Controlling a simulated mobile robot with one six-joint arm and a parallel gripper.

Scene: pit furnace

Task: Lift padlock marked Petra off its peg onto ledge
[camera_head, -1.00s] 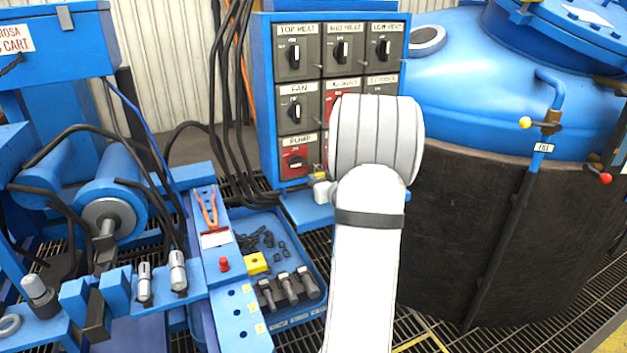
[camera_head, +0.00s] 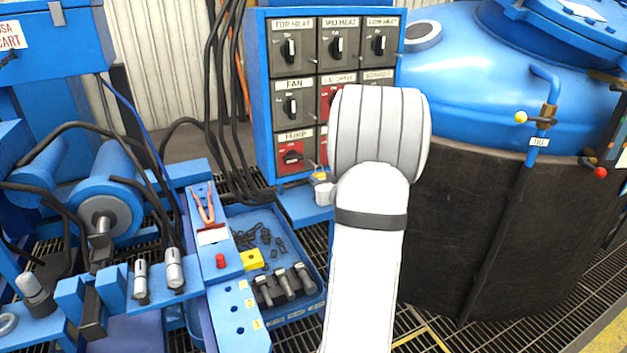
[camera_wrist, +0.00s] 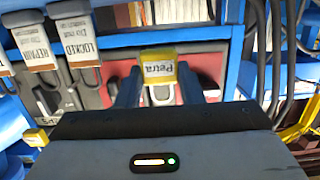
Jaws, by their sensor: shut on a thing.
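The yellow padlock with the white label Petra (camera_wrist: 157,72) is between the two blue fingers of my gripper (camera_wrist: 158,82) in the wrist view, and they are shut on it. Its metal shackle shows beyond the body, in front of a red panel; whether a peg is inside the shackle I cannot tell. In the head view a small yellow patch (camera_head: 321,176) shows beside my white arm, just above the blue ledge (camera_head: 300,208) under the switch box; the arm hides most of the gripper there.
The switch box (camera_head: 258,90) stands behind, with several knobs and protruding pegs. Hanging tags (camera_wrist: 78,38) and another yellow piece (camera_wrist: 36,137) lie left in the wrist view. A blue tray (camera_head: 275,240) holds dark parts. The large furnace (camera_head: 470,190) stands right.

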